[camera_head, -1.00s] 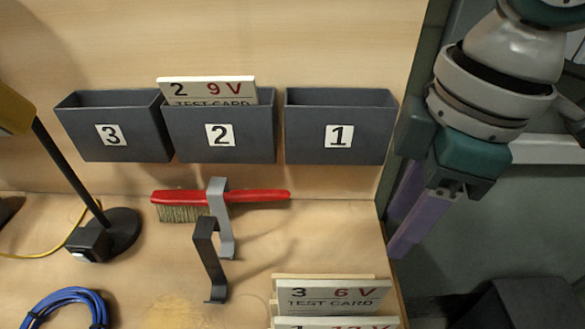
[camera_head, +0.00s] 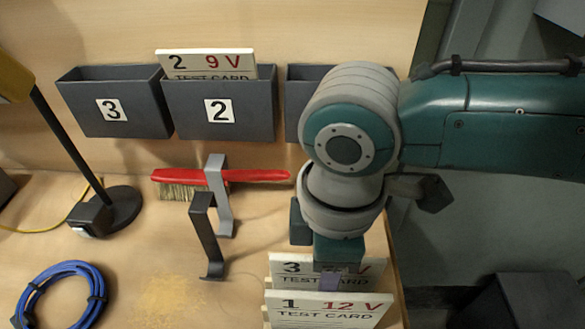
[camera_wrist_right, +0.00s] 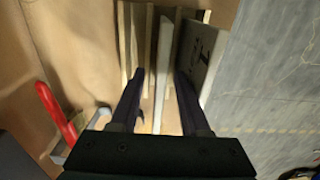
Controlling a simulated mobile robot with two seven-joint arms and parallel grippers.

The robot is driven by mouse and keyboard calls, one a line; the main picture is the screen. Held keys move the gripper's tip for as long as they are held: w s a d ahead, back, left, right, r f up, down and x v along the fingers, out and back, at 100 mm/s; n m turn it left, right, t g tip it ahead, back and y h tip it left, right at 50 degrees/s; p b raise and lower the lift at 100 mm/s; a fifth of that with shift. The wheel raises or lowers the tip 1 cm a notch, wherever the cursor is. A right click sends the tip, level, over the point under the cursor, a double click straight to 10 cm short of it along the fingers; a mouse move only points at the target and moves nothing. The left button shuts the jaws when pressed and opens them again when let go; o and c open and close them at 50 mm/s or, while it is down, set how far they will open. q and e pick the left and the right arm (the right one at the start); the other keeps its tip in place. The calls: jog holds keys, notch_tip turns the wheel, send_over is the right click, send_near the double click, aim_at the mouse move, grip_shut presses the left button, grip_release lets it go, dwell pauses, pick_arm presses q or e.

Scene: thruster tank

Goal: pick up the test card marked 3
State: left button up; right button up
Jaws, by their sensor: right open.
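The test card marked 3 (camera_head: 292,270) stands in a rack at the bottom of the head view, behind the card marked 1, 12 V (camera_head: 328,306). My right gripper (camera_head: 329,284) is above these cards, pointing down, and hides part of card 3's print. In the right wrist view the open right gripper (camera_wrist_right: 160,76) has a finger on each side of a pale upright card (camera_wrist_right: 163,50) seen edge-on, apparently card 3. Card 1 (camera_wrist_right: 203,60) stands to the right of the right finger. Contact cannot be told. My left gripper is not in view.
The wall bins marked 3 (camera_head: 113,110) and 2 (camera_head: 230,115) show; my arm mostly hides another bin (camera_head: 300,76). Card 2, 9 V (camera_head: 207,61) stands in bin 2. A red brush (camera_head: 245,174), bent brackets, a blue cable coil (camera_head: 62,290) and a lamp are nearby.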

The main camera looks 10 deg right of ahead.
jog(key=shift+f, duration=0.35)
jog(key=shift+c, duration=0.3)
grip_shut()
